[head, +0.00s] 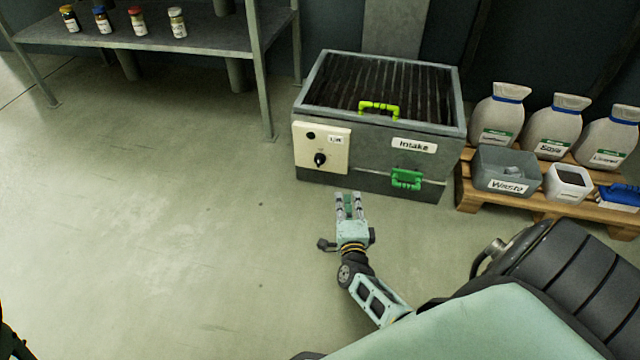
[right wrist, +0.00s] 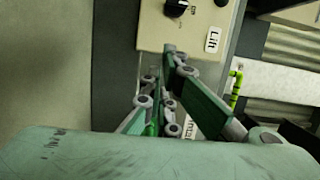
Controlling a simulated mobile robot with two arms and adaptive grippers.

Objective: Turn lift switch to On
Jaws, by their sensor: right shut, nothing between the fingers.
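The lift switch is a black rotary knob (head: 320,159) on a cream panel (head: 338,163) at the front left of the intake box. In the right wrist view the knob (right wrist: 177,8) is at the top edge, partly cut off, near a white "Lift" label (right wrist: 212,40). The knob's markings are too small to read. My right gripper (head: 347,196) is shut and empty, in front of the box and below and right of the knob, apart from it. In the right wrist view my right gripper (right wrist: 161,62) points toward the panel's lower edge. My left gripper is not in view.
The intake box (head: 463,131) has a lime handle (head: 379,107) on top and a green handle (head: 406,179) in front. A pallet (head: 467,197) on the right bears sacks and a Waste bin (head: 505,186). A shelf (head: 200,35) stands back left. The left floor is clear.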

